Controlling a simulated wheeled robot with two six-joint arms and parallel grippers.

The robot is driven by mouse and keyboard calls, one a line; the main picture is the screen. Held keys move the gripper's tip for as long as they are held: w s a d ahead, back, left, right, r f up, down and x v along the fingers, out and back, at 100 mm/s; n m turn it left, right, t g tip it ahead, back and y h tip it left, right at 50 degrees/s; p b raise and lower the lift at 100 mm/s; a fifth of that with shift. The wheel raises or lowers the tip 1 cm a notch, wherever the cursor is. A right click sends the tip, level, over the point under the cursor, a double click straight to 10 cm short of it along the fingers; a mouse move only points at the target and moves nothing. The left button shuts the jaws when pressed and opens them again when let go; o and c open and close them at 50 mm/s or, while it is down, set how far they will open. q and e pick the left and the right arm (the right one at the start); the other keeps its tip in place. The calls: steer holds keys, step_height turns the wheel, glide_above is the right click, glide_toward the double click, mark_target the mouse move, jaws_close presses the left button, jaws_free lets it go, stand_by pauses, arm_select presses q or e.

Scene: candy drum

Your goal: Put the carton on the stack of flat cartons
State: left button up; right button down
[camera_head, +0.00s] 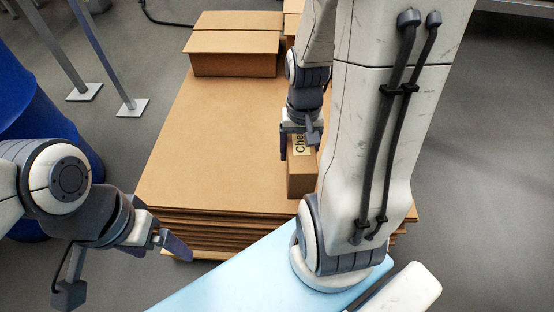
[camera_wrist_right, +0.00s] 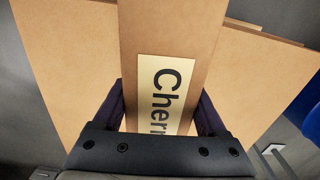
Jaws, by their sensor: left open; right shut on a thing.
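The carton (camera_head: 301,180) is a small brown box with a pale label starting "Cher", over the front right part of the stack of flat cartons (camera_head: 210,150). I cannot tell whether its underside touches the top sheet. My right gripper (camera_head: 299,143) is shut on it from above. In the right wrist view the carton (camera_wrist_right: 170,40) sits between the two dark fingers, its label partly hidden by the gripper. My right arm hides part of the carton and the right side of the stack. My left gripper (camera_head: 172,240) is open and empty, beside the stack's front left corner.
A closed brown box (camera_head: 235,52) stands at the back of the stack, with another box (camera_head: 291,25) partly hidden right of it. A blue drum (camera_head: 35,110) stands at the left. The stack's middle and left are bare. Metal posts (camera_head: 100,55) stand at the back left.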

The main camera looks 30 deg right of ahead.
steer(key=shift+s+d+f+m+b, duration=0.3)
steer(key=shift+s+f+m+b, duration=0.1)
steer(key=shift+s+f+b, duration=0.4)
steer(key=shift+s, duration=0.2)
steer(key=w+p, duration=0.1)
steer(key=p, duration=0.2)
steer(key=shift+w+a+f+p, duration=0.1)
steer(key=shift+w+f+p, duration=0.1)
steer(key=shift+w+p, duration=0.15)
steer(key=b, duration=0.3)
glide_toward(274, 171)
arm_select(q)
steer(key=shift+f+b, duration=0.95)
steer(key=shift+f, duration=1.1)
arm_select(e)
steer(key=shift+s+f, duration=0.1)
steer(key=shift+f, duration=1.4)
steer(key=shift+f, duration=0.2)
jaws_free()
arm_select(q)
steer(key=shift+f, duration=0.1)
